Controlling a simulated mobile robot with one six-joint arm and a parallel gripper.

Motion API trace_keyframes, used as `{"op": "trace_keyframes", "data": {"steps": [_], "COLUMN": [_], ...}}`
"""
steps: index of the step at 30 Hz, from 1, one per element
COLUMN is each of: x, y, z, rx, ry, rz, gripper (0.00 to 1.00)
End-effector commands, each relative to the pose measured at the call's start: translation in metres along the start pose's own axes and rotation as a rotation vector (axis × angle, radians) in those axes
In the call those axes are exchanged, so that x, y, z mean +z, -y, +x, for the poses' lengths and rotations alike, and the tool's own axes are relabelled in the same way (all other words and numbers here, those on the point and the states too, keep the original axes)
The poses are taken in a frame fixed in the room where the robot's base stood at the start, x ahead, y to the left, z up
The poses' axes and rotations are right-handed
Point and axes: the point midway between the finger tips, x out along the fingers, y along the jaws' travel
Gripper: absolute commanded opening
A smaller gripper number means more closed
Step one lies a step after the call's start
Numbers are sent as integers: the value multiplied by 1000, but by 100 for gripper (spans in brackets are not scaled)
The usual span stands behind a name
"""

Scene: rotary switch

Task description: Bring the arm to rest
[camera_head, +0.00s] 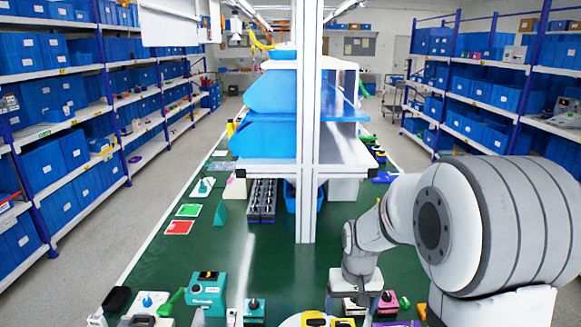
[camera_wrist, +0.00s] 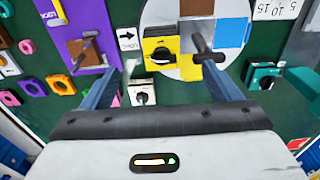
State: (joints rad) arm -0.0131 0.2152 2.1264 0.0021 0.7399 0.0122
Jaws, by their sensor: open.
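My gripper (camera_wrist: 166,68) is open in the wrist view, its two blue-grey fingers spread wide with nothing between them held. Beyond the fingers a yellow rotary switch with a black knob (camera_wrist: 160,50) sits on the green table. A smaller white switch (camera_wrist: 142,92) lies just below it, between the fingers. In the head view my arm reaches down at the right to the near part of the table, and the fingertips are hard to make out there.
A white disc with coloured patches (camera_wrist: 184,12) lies beside the yellow switch. A purple plate (camera_wrist: 88,22) and a teal switch (camera_wrist: 263,76) flank the fingers. In the head view a white post (camera_head: 306,130) rises from the green table (camera_head: 160,255), beside blue bins (camera_head: 270,138).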

Motion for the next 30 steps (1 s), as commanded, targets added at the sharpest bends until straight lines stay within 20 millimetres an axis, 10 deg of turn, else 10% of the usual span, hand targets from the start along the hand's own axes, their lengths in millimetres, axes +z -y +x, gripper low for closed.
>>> {"op": "trace_keyframes", "data": {"steps": [13,21,30], "x": [112,168,179], "y": [-6,-7,-7], "z": [-100,-118,-120], "rx": [2,4,4], "ry": [-141,-197,-207], "rz": [2,2,2], "gripper": [84,84,84]}}
